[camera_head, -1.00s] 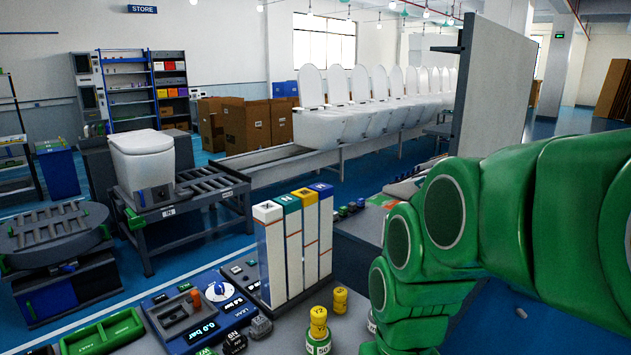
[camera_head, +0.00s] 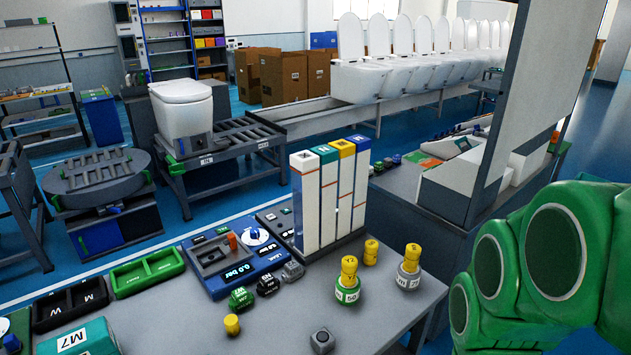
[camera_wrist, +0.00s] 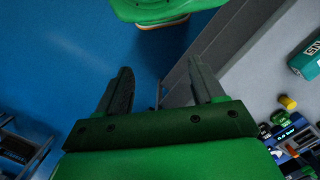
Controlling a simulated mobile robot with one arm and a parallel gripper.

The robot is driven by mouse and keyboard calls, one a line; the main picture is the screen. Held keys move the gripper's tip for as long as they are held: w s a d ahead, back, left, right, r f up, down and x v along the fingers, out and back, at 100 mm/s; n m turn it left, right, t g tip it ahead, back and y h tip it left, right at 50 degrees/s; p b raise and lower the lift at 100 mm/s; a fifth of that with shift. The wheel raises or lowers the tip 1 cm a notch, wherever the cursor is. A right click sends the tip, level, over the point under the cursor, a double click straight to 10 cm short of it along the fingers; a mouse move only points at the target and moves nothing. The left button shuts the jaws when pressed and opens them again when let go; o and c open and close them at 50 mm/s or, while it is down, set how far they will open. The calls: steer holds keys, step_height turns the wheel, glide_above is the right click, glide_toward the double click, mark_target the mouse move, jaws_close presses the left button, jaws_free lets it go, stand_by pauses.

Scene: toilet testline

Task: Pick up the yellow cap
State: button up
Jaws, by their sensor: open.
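A small plain yellow cap (camera_head: 232,324) stands on the grey bench in the head view, in front of the green and black fittings. A yellow piece, apparently the same one, shows at the right of the wrist view (camera_wrist: 288,102). Other yellow pieces sit nearby: one on a green-ringed base (camera_head: 349,268), one on a grey base (camera_head: 411,257), and one behind them (camera_head: 371,252). My gripper (camera_wrist: 159,68) is open and empty in the wrist view, over the blue floor and bench edge, apart from the cap. The head view shows only my green arm at right; the gripper is hidden there.
A tall block of white columns with coloured tops (camera_head: 329,200) stands behind the yellow pieces. A blue pressure device (camera_head: 215,268) and green tray (camera_head: 147,271) are to the left. A grey knob (camera_head: 322,341) is at the front. A tall panel (camera_head: 520,110) rises at right.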

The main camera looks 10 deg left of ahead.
steer(key=w+a+f+g+y, duration=0.1)
steer(key=w+a+y, duration=0.1)
steer(key=a, duration=0.4)
steer(key=w+a+f+y, duration=0.1)
steer(key=a+y, duration=0.1)
steer(key=a, duration=0.4)
steer(key=m+t+y, duration=0.6)
steer(key=m+y, duration=0.4)
steer(key=m, duration=0.8)
glide_above(227, 323)
steer(key=s+d, duration=0.1)
steer(key=d, duration=0.4)
step_height(227, 323, down, 14)
steer(key=f+m, duration=0.1)
steer(key=f, duration=0.1)
steer(key=f+m, duration=0.1)
steer(key=f, duration=0.2)
steer(key=d+f+m+h, duration=0.1)
steer(key=f, duration=0.1)
steer(key=shift+w+f+t, duration=0.25)
steer(key=shift+f+t, duration=0.05)
steer(key=shift+f+x, duration=0.2)
steer(key=shift+x, duration=3.7)
